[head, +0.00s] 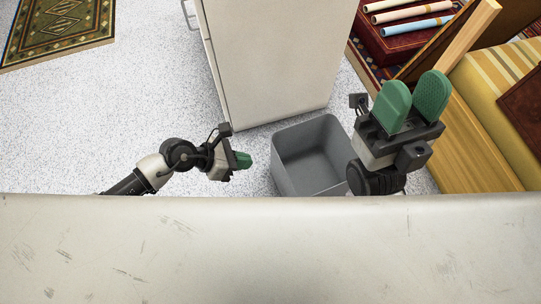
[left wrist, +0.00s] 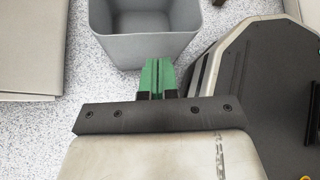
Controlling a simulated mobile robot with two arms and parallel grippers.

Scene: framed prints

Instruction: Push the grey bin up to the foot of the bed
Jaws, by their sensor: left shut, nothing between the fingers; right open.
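The grey bin (head: 308,145) is an open box standing on the speckled floor in the middle of the head view. Its near part is cut off from view. What looks like the bed, with a yellow striped cover (head: 492,78) and a wooden side (head: 475,135), is at the right, with a gap between it and the bin. My left gripper (head: 245,160) is shut and empty, left of the bin; the left wrist view shows its green fingers (left wrist: 158,72) overlapping the bin's wall (left wrist: 145,47), and contact cannot be told. My right gripper (head: 412,90) is open and empty, above the gap.
A pale cabinet (head: 265,60) stands just behind the bin. Rolled papers (head: 405,12) lie on a red patterned surface at the back right. A patterned rug (head: 60,28) lies at the far left. The floor (head: 120,110) to the left is clear.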

